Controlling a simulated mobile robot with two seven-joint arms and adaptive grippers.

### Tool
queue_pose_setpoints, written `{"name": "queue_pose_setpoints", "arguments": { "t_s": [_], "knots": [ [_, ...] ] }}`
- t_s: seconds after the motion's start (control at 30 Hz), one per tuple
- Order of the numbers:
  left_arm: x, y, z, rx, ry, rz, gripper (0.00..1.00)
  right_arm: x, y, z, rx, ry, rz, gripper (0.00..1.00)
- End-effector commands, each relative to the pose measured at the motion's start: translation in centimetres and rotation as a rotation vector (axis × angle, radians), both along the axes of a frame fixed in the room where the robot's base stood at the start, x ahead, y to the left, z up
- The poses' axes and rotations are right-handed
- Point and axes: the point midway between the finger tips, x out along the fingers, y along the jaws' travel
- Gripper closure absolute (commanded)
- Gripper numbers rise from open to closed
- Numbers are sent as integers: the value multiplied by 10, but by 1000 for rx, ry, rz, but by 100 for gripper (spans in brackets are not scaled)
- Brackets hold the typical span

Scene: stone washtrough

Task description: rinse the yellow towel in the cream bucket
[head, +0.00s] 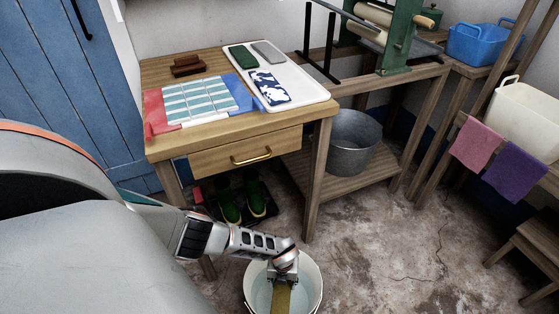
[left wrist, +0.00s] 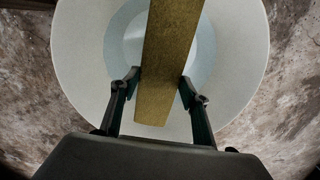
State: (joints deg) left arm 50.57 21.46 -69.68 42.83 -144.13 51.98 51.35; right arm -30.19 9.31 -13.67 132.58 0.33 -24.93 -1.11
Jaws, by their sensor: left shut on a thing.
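The cream bucket (head: 313,281) stands on the floor at the bottom of the head view, its lower part cut off by the frame. Its pale inner wall (left wrist: 80,50) surrounds a grey-blue round bottom or water in the left wrist view. My left gripper (head: 283,279) points down into the bucket's mouth and is shut on the yellow towel (head: 281,299). In the left wrist view the towel (left wrist: 170,60) hangs as a flat mustard strip between the two fingers (left wrist: 160,85). I cannot tell whether its far end is under water. My right gripper is not in view.
A wooden table (head: 224,134) with a striped cloth (head: 199,99) and a white tray (head: 312,90) stands behind the bucket. A metal tub (head: 352,145) sits on a low shelf. Pink (head: 475,144) and purple (head: 514,173) cloths hang at right. The floor (head: 400,255) right of the bucket is clear.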

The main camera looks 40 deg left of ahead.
Motion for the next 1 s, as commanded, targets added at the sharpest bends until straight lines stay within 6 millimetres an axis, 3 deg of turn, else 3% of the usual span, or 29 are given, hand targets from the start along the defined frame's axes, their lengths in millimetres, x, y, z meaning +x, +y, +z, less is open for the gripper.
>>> {"name": "queue_pose_setpoints", "arguments": {
  "t_s": [0.03, 1.0],
  "knots": [
    [6, 0, 10, -1, -9, 0, 86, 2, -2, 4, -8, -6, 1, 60],
    [5, 0, 78, 0, -8, 0, 86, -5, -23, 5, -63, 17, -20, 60]
  ]
}}
